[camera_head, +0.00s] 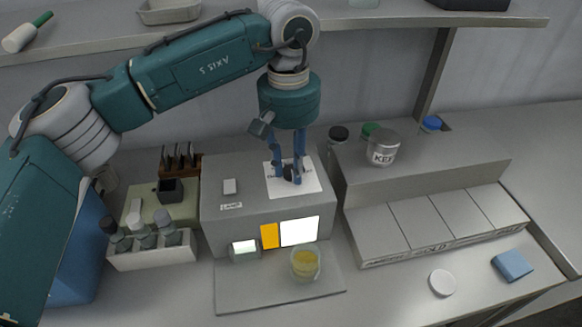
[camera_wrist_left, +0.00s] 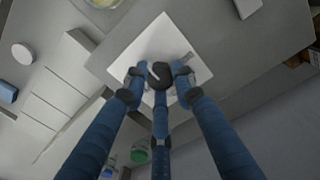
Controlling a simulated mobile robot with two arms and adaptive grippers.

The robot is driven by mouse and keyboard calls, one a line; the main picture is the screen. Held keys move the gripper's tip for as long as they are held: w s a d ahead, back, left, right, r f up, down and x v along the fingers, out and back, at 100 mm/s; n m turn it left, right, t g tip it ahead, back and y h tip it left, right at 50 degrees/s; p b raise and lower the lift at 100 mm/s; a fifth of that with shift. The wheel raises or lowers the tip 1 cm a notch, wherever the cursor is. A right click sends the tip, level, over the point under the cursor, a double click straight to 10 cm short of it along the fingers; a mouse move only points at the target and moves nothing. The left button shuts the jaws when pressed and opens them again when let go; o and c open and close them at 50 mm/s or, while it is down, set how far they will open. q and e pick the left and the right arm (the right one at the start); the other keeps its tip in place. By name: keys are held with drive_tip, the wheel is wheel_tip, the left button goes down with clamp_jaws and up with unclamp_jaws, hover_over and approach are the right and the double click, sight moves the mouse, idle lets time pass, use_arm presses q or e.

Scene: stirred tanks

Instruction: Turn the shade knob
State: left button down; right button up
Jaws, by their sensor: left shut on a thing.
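The shade knob (camera_wrist_left: 160,74) is a dark round knob with a pale pointer line, on a white square plate (camera_head: 308,180) on top of the grey box (camera_head: 240,198). My left gripper (camera_head: 289,176) reaches down from above, and its blue fingers are closed around the knob. In the left wrist view the fingertips (camera_wrist_left: 157,82) touch the knob from several sides. In the head view the fingers mostly hide the knob. The box front has an orange panel (camera_head: 270,236) beside a bright white panel (camera_head: 300,231). My right gripper is not in view.
A glass of yellow liquid (camera_head: 305,265) and a small lit glass block (camera_head: 244,249) stand before the box. A white rack of bottles (camera_head: 152,258) is at left. A jar (camera_head: 383,148) stands on the raised step at right. A shelf (camera_head: 400,21) runs above.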

use_arm(q)
drive_tip(key=m, duration=0.3)
drive_tip(key=shift+m, duration=2.1)
drive_tip(key=c, duration=1.4)
unclamp_jaws()
drive_tip(key=shift+s+a, duration=0.1)
